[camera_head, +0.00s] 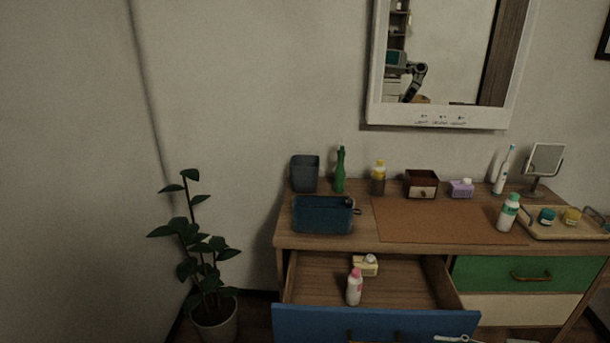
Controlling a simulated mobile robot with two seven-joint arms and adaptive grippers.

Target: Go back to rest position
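The wall mirror (440,60) reflects a dark, bent robot arm, too small to show a gripper's state. The dresser's blue-fronted drawer (375,322) is pulled open. Inside it a white bottle with a pink cap (354,288) stands upright, with a small cream container (366,265) behind it. A dark blue basket (322,214) sits on the dresser top's left end, beside a brown mat (430,220).
A green bottle (340,170), a yellow-capped bottle (378,178) and a brown box (421,184) line the back. A green-capped white bottle (508,213) stands by a tray (550,233) at right. A potted plant (205,265) stands left. The mat is mostly clear.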

